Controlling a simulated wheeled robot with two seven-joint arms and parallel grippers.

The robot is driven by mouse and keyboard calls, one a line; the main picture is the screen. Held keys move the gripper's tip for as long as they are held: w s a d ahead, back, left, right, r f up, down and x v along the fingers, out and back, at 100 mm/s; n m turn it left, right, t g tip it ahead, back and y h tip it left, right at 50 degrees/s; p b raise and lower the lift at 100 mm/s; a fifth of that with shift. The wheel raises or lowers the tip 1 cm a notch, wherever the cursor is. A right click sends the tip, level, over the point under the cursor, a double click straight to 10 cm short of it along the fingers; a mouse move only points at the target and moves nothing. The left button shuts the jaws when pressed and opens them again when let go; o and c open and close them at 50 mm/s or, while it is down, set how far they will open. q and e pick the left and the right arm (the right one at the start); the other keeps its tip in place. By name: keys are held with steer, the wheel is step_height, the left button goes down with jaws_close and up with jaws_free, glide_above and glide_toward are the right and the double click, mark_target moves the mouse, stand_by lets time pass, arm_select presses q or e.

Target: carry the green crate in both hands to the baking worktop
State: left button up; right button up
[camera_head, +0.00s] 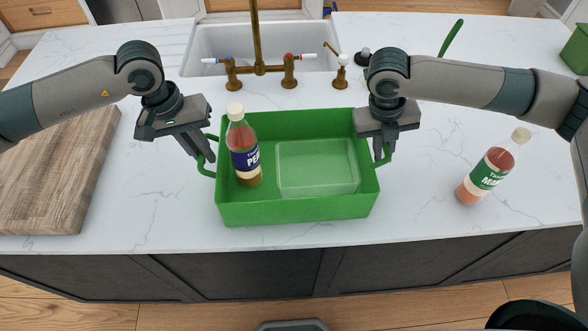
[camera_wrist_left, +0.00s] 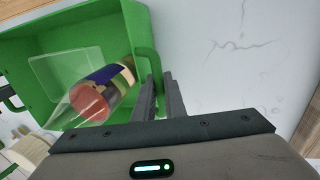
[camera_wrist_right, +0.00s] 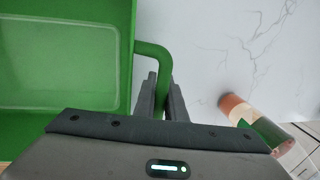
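The green crate (camera_head: 295,211) sits on the white marble counter in front of the sink, close to the front edge. Inside it stand a bottle with a dark blue label (camera_head: 243,150) and a clear, box-like container (camera_head: 318,167). My left gripper (camera_head: 209,156) is at the crate's left handle; in the left wrist view its fingers (camera_wrist_left: 160,86) are on both sides of the handle (camera_wrist_left: 146,56), close around it. My right gripper (camera_head: 382,153) is at the right handle; its fingers (camera_wrist_right: 163,92) close around that handle (camera_wrist_right: 163,56). I cannot tell which surface is the baking worktop.
A wooden board (camera_head: 62,175) lies at left. The sink (camera_head: 200,63) with brass taps (camera_head: 260,69) is behind. Another green object (camera_head: 577,48) shows at far right.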

arm_select(q)
jaws_close()
arm_select(e)
jaws_close()
arm_select(q)
steer(key=shift+w+r, duration=0.1)
steer(key=shift+r, duration=0.05)
arm_select(e)
steer(key=shift+w+r, duration=0.1)
steer(key=shift+r, duration=0.1)
